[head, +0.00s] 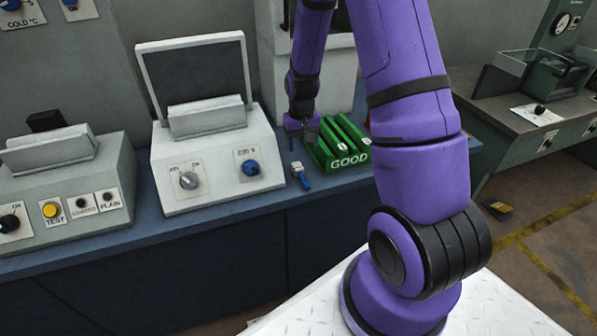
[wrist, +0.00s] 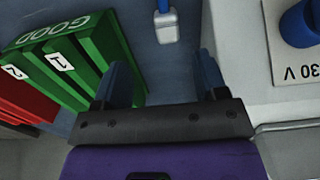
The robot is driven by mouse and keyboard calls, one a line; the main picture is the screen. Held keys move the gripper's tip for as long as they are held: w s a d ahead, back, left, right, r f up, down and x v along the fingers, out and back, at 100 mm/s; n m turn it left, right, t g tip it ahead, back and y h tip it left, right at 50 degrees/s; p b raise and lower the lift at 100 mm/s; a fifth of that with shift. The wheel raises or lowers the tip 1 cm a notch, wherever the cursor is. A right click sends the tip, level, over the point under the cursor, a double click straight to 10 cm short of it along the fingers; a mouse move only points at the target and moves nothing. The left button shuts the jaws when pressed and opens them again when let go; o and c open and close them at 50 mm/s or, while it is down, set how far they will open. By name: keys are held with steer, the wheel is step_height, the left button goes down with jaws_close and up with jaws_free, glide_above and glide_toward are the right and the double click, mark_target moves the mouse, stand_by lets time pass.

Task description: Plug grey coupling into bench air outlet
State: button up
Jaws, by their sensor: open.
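A small piece with a light grey end (head: 297,167) and a blue end (head: 305,181) lies on the blue bench top, between the white-grey instrument and the green rack. It looks like the grey coupling. In the wrist view its grey part (wrist: 168,28) is at the top centre, with blue at the picture's edge. My gripper (head: 297,130) is above the bench, behind the piece. In the wrist view my gripper (wrist: 165,75) is open, with nothing between its two fingers, and the piece lies beyond the fingertips. I cannot make out a bench air outlet in either view.
The green rack (head: 349,159) marked GOOD stands close right of the piece; a red rack (wrist: 25,97) is beside it. The white-grey instrument (head: 218,187) with knobs stands close left. A grey test box (head: 80,222) is farther left. A narrow bare bench strip lies between instrument and rack.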

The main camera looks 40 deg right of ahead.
mark_target(299, 167)
steer(key=shift+f, duration=2.8)
steer(key=f, duration=0.4)
steer(key=shift+w+a, duration=0.2)
steer(key=shift+a, duration=0.2)
steer(key=shift+f, duration=0.6)
steer(key=c, duration=1)
